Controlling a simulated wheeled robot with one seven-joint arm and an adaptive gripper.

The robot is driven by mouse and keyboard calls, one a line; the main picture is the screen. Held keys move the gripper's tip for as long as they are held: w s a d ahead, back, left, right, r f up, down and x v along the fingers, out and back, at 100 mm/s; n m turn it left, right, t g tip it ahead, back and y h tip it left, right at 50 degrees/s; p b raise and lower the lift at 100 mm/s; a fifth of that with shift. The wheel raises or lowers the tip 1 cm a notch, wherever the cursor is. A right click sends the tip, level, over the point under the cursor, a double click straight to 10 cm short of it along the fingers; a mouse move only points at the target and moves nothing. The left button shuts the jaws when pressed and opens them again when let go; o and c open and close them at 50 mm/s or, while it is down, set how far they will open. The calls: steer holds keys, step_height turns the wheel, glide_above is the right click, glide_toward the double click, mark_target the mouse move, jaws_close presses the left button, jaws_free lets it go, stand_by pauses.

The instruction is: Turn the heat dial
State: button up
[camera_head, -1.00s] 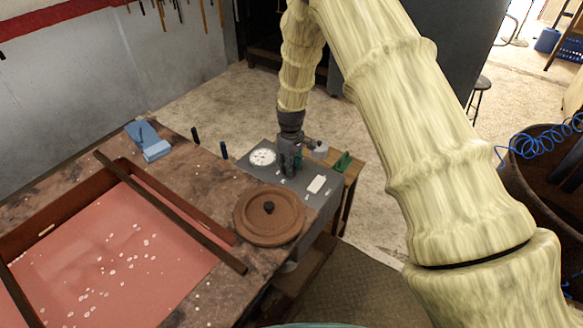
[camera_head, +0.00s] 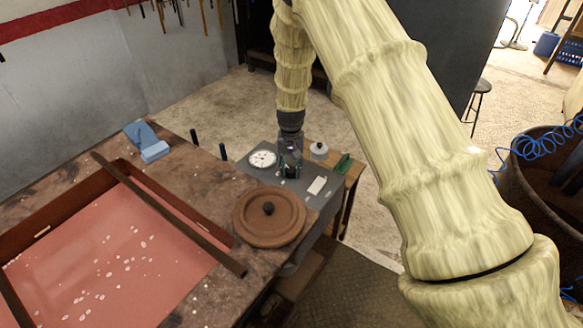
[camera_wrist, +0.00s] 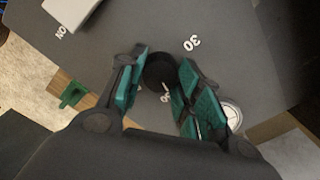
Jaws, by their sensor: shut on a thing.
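The heat dial (camera_wrist: 160,72) is a round black knob on a grey panel (camera_wrist: 240,50), with white numbers printed around it. In the wrist view my gripper (camera_wrist: 158,85) has its two green-padded fingers on either side of the knob, shut on it.
A white round gauge (camera_head: 262,158) lies left of my gripper, and a white switch plate (camera_head: 317,185) lies to the right. A brown round lid (camera_head: 269,216) sits in front. A red-floored tray (camera_head: 120,255) fills the left of the bench.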

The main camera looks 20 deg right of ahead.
mark_target(291, 169)
steer(key=shift+w+r+m, duration=0.15)
steer(key=shift+w+m, duration=0.05)
steer(key=shift+m, duration=1.3)
steer(key=o, duration=0.8)
steer(key=shift+o, duration=1.3)
steer(key=shift+s, duration=0.1)
step_height(291, 169, up, 12)
